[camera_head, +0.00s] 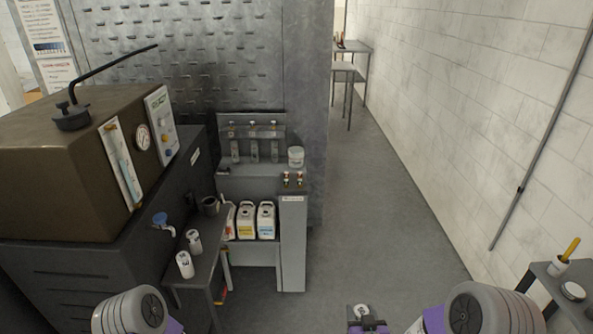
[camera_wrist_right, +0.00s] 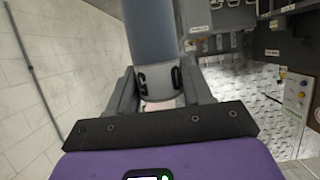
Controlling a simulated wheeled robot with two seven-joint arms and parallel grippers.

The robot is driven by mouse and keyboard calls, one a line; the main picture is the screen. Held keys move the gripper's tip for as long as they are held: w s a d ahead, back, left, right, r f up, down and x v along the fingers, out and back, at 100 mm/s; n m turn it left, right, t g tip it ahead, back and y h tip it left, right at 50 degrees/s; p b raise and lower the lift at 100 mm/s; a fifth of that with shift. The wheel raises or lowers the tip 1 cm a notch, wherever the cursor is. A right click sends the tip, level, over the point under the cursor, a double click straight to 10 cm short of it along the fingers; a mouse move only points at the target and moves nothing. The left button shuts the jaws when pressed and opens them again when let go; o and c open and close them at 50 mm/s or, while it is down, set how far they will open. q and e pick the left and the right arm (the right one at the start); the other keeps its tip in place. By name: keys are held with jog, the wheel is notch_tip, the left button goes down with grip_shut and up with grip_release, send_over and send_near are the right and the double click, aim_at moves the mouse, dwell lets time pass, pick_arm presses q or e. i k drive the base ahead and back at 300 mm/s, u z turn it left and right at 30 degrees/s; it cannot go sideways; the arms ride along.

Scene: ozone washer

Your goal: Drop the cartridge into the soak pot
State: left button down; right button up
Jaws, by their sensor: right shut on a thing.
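My right gripper (camera_head: 362,318) is at the bottom edge of the head view, over the floor. In the right wrist view, the fingers (camera_wrist_right: 158,88) are shut on a cylinder, which I take to be the cartridge (camera_wrist_right: 152,38). It looks blue-grey there, with a pale band and dark marks near the jaws. In the head view only its small, pale round end (camera_head: 361,309) shows. A small dark open pot (camera_head: 210,206), possibly the soak pot, stands on the narrow side bench, well away from the gripper. Its inside is not clear. My left gripper is out of view.
The aisle floor is clear. A small table (camera_head: 562,285) is at right.

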aim_at(298, 164)
jog(key=z, duration=0.75)
jog(key=i, duration=2.2)
jog(key=u, duration=0.75)
